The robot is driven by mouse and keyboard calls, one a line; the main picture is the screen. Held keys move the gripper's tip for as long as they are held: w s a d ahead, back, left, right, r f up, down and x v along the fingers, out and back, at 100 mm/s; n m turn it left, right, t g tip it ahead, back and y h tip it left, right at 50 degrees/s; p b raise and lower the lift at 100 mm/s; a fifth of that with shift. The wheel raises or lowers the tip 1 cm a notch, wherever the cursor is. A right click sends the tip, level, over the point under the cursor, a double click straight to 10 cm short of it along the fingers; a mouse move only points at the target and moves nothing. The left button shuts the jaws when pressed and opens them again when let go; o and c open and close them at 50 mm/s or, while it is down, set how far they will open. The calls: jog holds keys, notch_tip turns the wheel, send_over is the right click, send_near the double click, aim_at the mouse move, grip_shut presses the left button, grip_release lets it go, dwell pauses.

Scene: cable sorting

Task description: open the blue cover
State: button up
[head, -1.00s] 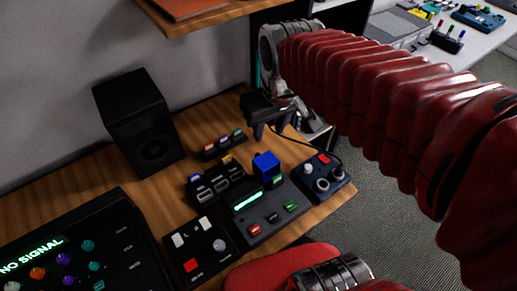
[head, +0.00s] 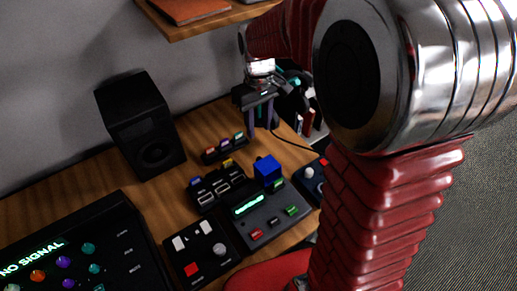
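The blue cover (head: 267,170) is a small bright blue box shape at the back right corner of a dark control box (head: 262,212) with a lit green strip. It looks closed, and what is under it is hidden. My gripper (head: 262,128) hangs above the desk, behind and slightly left of the blue cover, with its fingers pointing down. The two fingers look apart with nothing between them. The gripper does not touch the cover.
Around the control box are a button panel (head: 200,250), a knob box (head: 312,178), a row of switches (head: 217,187) and a small connector block (head: 225,149). A black speaker (head: 140,125) stands at the back left. A wooden shelf (head: 205,22) overhangs the desk. A thin cable runs behind the cover.

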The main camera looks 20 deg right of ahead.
aim_at(259, 157)
dwell(0.3)
notch_tip(259, 157, down, 14)
jog(key=shift+r, duration=0.1)
dwell(0.7)
jog(key=shift+c, duration=0.7)
grip_shut()
